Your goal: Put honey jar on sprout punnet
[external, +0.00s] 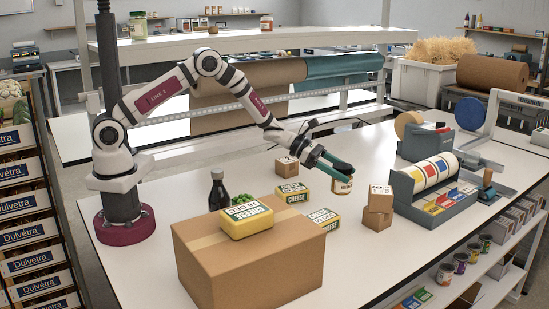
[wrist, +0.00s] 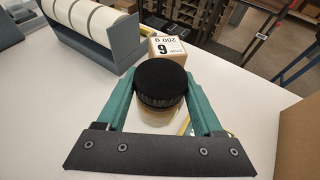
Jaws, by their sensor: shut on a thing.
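The honey jar (external: 342,185) has a pale label in the external view. In the wrist view it shows a black ribbed lid (wrist: 160,84) over a pale amber body. My gripper (external: 335,166) has its green fingers on both sides of the jar and is shut on it. I cannot tell whether the jar's base touches the table. The sprout punnet (external: 243,200) shows only as a bit of green behind the large carton, left of the gripper. Its tray is mostly hidden by the carton and the cheese pack on top.
A large carton (external: 270,265) bears a cheese pack (external: 247,220) at the front. A dark bottle (external: 218,192) stands beside the punnet. Two cheese packs (external: 292,192) (external: 323,218) lie between punnet and jar. Stacked small boxes (external: 378,210) and a label dispenser (external: 432,185) stand right.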

